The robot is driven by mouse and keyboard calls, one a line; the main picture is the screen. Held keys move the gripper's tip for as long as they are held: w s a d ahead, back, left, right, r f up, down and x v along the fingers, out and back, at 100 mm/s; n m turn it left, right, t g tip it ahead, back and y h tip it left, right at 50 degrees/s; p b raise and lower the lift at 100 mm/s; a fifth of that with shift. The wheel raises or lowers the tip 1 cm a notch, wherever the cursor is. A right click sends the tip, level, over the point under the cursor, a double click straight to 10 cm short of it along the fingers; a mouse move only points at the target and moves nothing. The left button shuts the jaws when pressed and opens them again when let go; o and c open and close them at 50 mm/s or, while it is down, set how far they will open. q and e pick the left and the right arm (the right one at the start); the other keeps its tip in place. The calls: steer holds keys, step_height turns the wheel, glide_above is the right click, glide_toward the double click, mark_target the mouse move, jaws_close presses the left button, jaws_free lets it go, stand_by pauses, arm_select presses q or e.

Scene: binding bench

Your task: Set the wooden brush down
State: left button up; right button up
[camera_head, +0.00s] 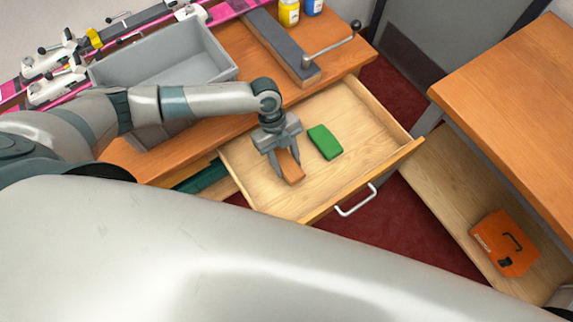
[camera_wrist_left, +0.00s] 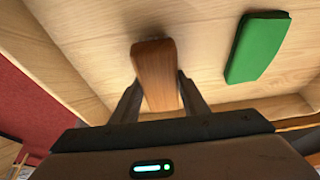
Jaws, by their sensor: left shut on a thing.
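The wooden brush (camera_head: 290,168) is a small brown block between the fingers of my left gripper (camera_head: 284,170), inside the open drawer (camera_head: 358,126). In the left wrist view the brush (camera_wrist_left: 156,72) points away from my left gripper (camera_wrist_left: 157,98), which is shut on it. I cannot tell whether the brush touches the drawer floor. A green block (camera_head: 324,142) lies flat on the drawer floor to the right of the brush; it also shows in the left wrist view (camera_wrist_left: 258,47). My right gripper is not in view.
The drawer handle (camera_head: 357,200) faces front. On the bench (camera_head: 347,62) are a grey bin (camera_head: 213,50), a dark bar with a crank (camera_head: 280,42) and yellow (camera_head: 289,12) and blue bottles (camera_head: 312,6). An orange case (camera_head: 504,243) sits on a low shelf at right.

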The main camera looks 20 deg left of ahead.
arm_select(q)
steer(key=shift+f, duration=0.45)
steer(key=o, duration=1)
steer(key=shift+f, duration=0.1)
steer(key=shift+o, duration=0.2)
steer(key=shift+r, duration=0.2)
